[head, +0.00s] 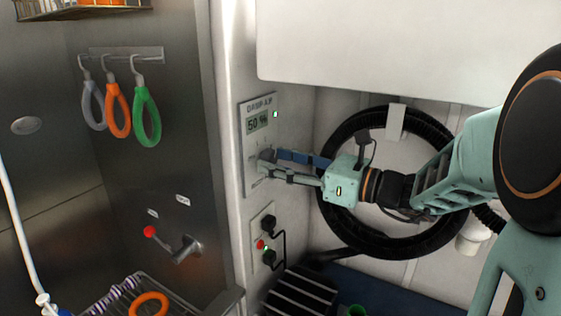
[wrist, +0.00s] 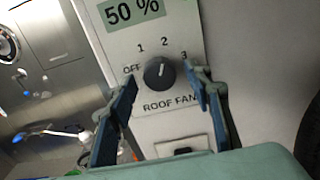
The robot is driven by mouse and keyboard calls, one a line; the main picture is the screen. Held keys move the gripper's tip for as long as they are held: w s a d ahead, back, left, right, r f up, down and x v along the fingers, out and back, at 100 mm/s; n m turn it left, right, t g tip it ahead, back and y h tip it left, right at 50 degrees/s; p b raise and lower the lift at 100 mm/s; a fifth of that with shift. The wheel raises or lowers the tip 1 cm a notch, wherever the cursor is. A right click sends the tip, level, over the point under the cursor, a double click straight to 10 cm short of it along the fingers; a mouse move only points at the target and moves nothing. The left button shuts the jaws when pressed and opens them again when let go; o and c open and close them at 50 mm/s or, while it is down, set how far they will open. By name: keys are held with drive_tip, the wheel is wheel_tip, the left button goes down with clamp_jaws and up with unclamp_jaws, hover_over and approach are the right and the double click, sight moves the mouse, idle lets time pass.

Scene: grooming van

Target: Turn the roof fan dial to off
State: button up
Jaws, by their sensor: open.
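The roof fan dial (wrist: 159,73) is a dark round knob on a pale wall panel (wrist: 115,50). Labels OFF, 1, 2 and 3 run around it from left to right, with ROOF FAN printed below. Its pointer seems to face up towards 2, but the mark is faint. My gripper (wrist: 161,80) is open, with one finger left of the dial and one right. I cannot tell whether either finger touches it. In the head view my gripper (head: 271,161) reaches the panel (head: 247,178) from the right, and its fingers largely hide the dial.
A 50 % display (head: 257,121) sits above the dial. Below the panel is an outlet plate (head: 262,225) with plugs, a cable and a red button. A coiled black hose (head: 347,235) hangs behind my arm. Coloured loops (head: 147,117) hang on the left wall.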

drive_tip(key=c, duration=1.1)
drive_tip(key=shift+c, duration=0.2)
drive_tip(key=shift+f+n+b, duration=0.15)
drive_tip(key=shift+n+b, duration=0.25)
drive_tip(key=shift+b, duration=0.1)
drive_tip(key=n+b, duration=1.7)
drive_tip(key=b, duration=0.6)
drive_tip(key=shift+d+n, duration=0.1)
drive_tip(key=shift+n, duration=0.2)
drive_tip(key=shift+n+b, duration=0.8)
drive_tip(key=shift+b, duration=0.25)
drive_tip(key=shift+r, duration=0.25)
